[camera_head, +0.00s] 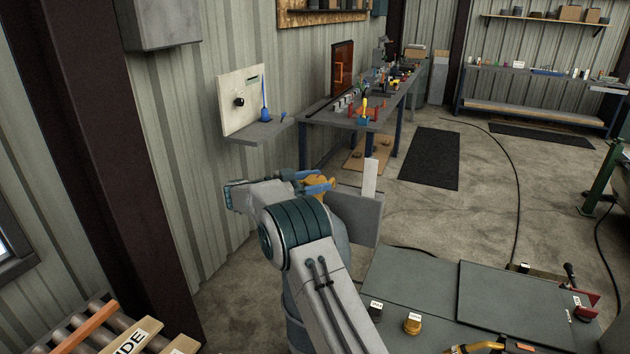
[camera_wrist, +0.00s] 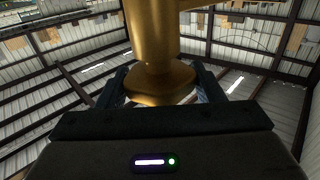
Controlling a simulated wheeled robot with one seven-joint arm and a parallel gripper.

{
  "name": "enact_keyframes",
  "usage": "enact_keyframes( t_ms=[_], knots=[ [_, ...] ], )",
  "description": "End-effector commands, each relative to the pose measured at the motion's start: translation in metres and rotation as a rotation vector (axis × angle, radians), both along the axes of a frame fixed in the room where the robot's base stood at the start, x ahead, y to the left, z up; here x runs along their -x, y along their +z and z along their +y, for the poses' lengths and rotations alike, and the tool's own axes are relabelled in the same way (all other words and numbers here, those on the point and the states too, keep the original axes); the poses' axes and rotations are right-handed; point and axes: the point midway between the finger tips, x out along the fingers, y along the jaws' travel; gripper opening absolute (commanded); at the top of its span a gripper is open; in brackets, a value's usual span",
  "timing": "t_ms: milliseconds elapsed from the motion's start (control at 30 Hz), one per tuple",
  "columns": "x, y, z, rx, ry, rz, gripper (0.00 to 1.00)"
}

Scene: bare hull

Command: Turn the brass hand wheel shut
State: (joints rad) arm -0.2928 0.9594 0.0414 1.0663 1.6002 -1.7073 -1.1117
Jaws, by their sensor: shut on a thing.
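The brass hand wheel (camera_head: 317,181) shows as a small golden shape at the end of my arm in the head view, next to a grey panel. In the wrist view the brass part (camera_wrist: 158,45) fills the top middle, a thick stem widening to a rounded end. My gripper (camera_wrist: 160,90) has one dark finger on each side of that rounded end and is shut on it. In the head view my gripper (camera_head: 312,186) shows blue fingers at the brass. My arm and gripper hide part of it, and how far the wheel is turned cannot be told.
The grey panel (camera_head: 357,217) with a white plate (camera_head: 370,178) stands just right of the brass. A wall shelf (camera_head: 258,133) is behind. Open floor lies beyond.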

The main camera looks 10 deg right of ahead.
Motion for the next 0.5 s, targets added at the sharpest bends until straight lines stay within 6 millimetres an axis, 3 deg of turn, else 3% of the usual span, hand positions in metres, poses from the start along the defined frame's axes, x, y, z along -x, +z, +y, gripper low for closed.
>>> enact_keyframes(
  t_ms=[233, 267, 300, 500],
  knots=[
    [0.0002, -0.0003, -0.0009, 0.0, -0.002, 0.001, 0.38],
    [0.0002, -0.0004, -0.0009, 0.0, -0.002, 0.001, 0.69],
    [0.0002, -0.0003, -0.0009, 0.0, -0.002, 0.001, 0.8],
    [0.0001, -0.0002, -0.0006, 0.0, -0.001, 0.0, 0.83]
  ],
)
